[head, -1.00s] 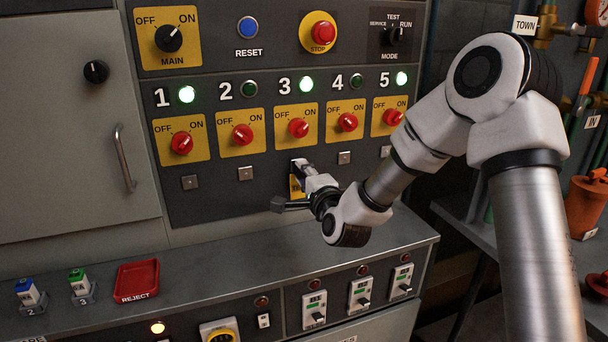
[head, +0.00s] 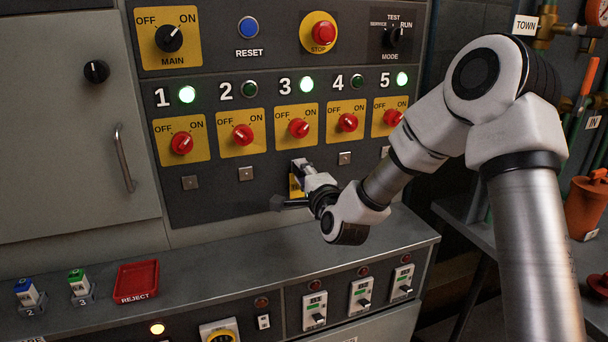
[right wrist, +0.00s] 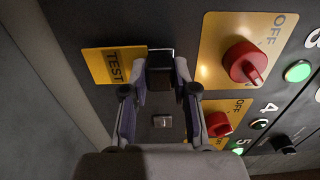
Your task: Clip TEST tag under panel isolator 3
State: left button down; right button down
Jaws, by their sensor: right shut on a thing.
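The yellow TEST tag (right wrist: 100,67) hangs from a black clip (right wrist: 160,60) in the right wrist view. In the head view a small part of the yellow tag (head: 295,187) shows below isolator 3 (head: 299,128). Isolator 3 also shows in the right wrist view as the nearer red knob (right wrist: 245,62). My right gripper (right wrist: 160,78) is shut on the black clip of the tag, at the panel face under isolator 3. The clip mount there is hidden, so I cannot tell whether the clip touches it. My left gripper is out of view.
Bare square mounts sit under isolators 1 (head: 190,183), 2 (head: 245,174) and 4 (head: 345,158). The lamp of isolator 3 (head: 306,84) is lit green. Below the panel is a grey ledge with a red REJECT tray (head: 137,281) and two small tagged holders at left.

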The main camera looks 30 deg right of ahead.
jog(key=shift+w, duration=0.1)
jog(key=c, duration=0.8)
grip_release()
jog(key=v, duration=0.7)
